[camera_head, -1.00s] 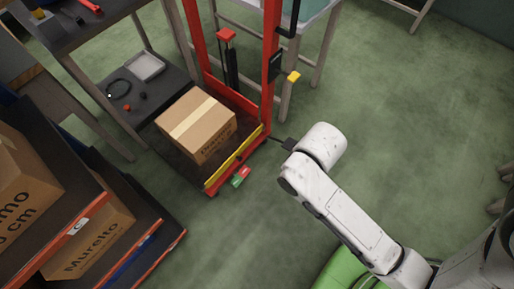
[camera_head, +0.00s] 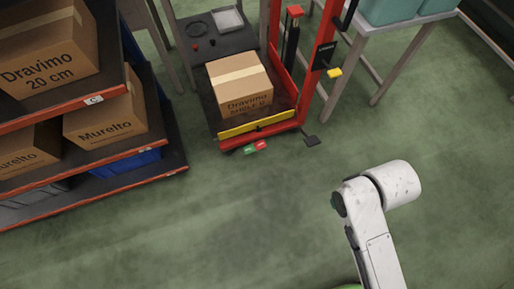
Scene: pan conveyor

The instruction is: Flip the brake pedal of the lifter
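The red lifter (camera_head: 324,65) stands at the upper middle, with a cardboard box (camera_head: 240,86) on its dark platform behind a yellow front strip (camera_head: 257,125). A small green and red pedal (camera_head: 255,147) sits low at the lifter's front edge, close to the floor; it looks like the brake pedal. My white arm reaches in from the bottom right, below and right of both pedals, with clear floor between. My gripper's fingers do not show.
A shelf rack (camera_head: 95,189) with several cardboard boxes fills the left. A dark low table (camera_head: 188,63) stands behind the lifter on the left. A pale-legged table (camera_head: 357,61) with teal bins (camera_head: 395,8) is at the upper right. The green floor in front is open.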

